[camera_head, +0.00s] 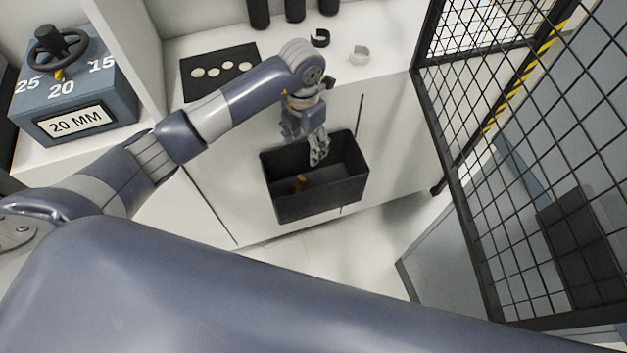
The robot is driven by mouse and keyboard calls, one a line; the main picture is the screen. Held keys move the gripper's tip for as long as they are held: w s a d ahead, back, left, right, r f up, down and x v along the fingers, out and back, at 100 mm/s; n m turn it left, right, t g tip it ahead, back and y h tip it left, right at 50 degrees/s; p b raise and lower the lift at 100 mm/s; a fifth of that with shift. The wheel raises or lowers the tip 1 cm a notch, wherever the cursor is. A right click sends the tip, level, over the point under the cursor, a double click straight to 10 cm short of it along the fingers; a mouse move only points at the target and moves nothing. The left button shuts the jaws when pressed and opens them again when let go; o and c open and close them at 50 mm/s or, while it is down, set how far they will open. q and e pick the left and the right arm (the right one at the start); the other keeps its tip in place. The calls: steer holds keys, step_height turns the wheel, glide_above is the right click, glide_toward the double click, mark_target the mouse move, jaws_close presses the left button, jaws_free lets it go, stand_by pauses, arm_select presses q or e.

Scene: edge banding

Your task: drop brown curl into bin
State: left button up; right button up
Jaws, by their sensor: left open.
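A small brown curl (299,183) lies inside the black bin (318,199), towards its left side. The bin hangs at the front of the white cabinet and its top is open. My left gripper (318,160) points down over the bin's opening, above and to the right of the curl. It is open and apart from the curl. The curl's far end is dark and hard to make out. My right gripper is not in view.
A black curl (320,38) and a white curl (359,54) lie on the white top behind. A black mat (219,71) holds several pale discs. A blue-grey dial box (75,95) stands at left. A black mesh fence (530,150) closes off the right.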

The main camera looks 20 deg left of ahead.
arm_select(q)
steer(key=shift+r, duration=0.1)
step_height(320, 180, up, 12)
stand_by(0.5)
